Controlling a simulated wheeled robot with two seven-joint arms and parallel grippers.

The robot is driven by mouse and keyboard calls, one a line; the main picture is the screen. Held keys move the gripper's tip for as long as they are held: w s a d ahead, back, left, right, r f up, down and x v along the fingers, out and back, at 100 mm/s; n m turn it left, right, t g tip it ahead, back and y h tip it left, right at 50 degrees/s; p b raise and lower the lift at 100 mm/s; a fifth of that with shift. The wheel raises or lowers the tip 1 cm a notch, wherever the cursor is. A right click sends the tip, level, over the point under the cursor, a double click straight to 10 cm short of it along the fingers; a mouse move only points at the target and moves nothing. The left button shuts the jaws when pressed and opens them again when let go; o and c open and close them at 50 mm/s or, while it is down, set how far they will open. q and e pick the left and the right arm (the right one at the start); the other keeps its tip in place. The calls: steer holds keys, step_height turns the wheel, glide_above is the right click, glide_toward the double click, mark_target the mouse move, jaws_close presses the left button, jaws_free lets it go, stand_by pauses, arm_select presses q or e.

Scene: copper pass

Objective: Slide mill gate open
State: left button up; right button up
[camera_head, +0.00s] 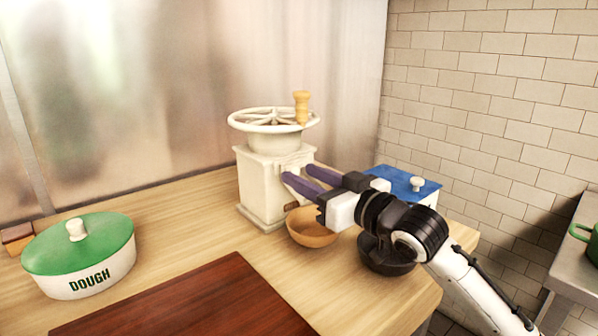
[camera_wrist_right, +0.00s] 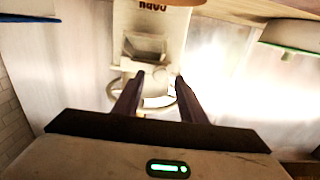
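The cream mill (camera_head: 262,180) stands on the wooden counter with a spoked handwheel (camera_head: 272,121) and wooden knob (camera_head: 301,107) on top. My right gripper (camera_head: 299,176) is at the mill's front right side, its two purple fingers apart with nothing seen between them. I cannot tell whether they touch the mill. In the right wrist view the mill (camera_wrist_right: 178,22) appears upside down, with a recessed opening (camera_wrist_right: 147,50) in its face beyond the fingertips (camera_wrist_right: 161,88). I cannot make out the gate or its position clearly. My left gripper is not in view.
A wooden bowl (camera_head: 311,229) sits below my right gripper, and a dark bowl (camera_head: 386,262) is under the wrist. A blue-lidded box (camera_head: 408,183) stands behind it. A green-lidded dough pot (camera_head: 79,258) and dark red board (camera_head: 190,300) are to the left.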

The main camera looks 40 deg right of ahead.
steer(key=shift+w, duration=0.9)
steer(key=shift+w+a, duration=0.1)
steer(key=shift+w, duration=0.2)
jaws_close()
steer(key=a+p, duration=0.1)
steer(key=a, duration=0.1)
steer(key=a+p, duration=0.1)
steer(key=a, duration=0.1)
steer(key=shift+s+f, duration=0.1)
steer(key=shift+s, duration=0.1)
jaws_free()
steer(key=shift+a, duration=0.1)
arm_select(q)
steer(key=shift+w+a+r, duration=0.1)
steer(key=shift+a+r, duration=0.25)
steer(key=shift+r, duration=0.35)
